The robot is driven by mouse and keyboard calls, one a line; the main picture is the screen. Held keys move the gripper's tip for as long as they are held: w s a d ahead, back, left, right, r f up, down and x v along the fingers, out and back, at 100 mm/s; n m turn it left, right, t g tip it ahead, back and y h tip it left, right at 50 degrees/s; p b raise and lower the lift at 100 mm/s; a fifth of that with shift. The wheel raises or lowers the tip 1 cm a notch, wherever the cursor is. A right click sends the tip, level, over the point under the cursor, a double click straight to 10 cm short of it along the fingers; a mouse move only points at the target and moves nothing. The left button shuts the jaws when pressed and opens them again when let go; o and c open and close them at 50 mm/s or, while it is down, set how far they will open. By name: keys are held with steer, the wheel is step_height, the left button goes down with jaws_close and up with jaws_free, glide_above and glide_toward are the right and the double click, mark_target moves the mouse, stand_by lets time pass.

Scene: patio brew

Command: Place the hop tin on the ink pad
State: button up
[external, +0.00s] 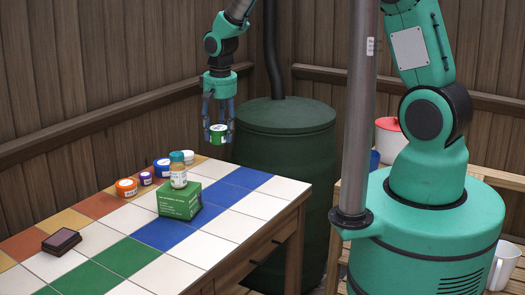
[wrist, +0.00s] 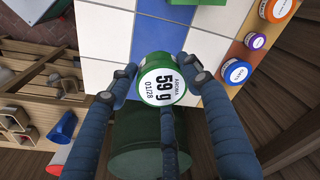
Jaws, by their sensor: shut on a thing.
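The green tin (external: 218,134), with a white label reading "59 g", is held in my gripper (external: 218,128). It appears to be the hop tin; its lettering is too small to name it in the external view. In the wrist view the tin (wrist: 161,80) sits between the fingers of my gripper (wrist: 161,75), label facing the camera. My gripper is shut on it, in the air beyond the far right part of the table. The ink pad (external: 62,240), a dark block with a reddish-brown top, lies on the table's near left part, well apart from the tin.
A dark green barrel (external: 285,150) stands behind. Tiles around the ink pad are clear.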

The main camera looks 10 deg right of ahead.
mark_target(217, 128)
steer(key=r, duration=0.6)
steer(key=shift+s+a+r, duration=0.1)
steer(key=shift+a, duration=0.15)
steer(key=s+a+n+g+y+b, duration=0.1)
steer(key=s+a+n+b, duration=0.3)
steer(key=s+a, duration=1.1)
steer(key=s+a+n+b, duration=0.1)
steer(key=s+a+n, duration=0.7)
steer(key=a, duration=1.1)
step_height(217, 128, down, 18)
steer(key=s+m, duration=0.2)
steer(key=shift+d, duration=0.15)
steer(key=w+a, duration=0.2)
steer(key=a, duration=0.2)
steer(key=w+a+f+b, duration=0.1)
steer(key=w+a, duration=0.1)
steer(key=a, duration=0.3)
steer(key=w+a, duration=0.3)
steer(key=a, duration=0.2)
steer(key=shift+a+f+b, duration=0.2)
steer(key=shift+f+b, duration=0.15)
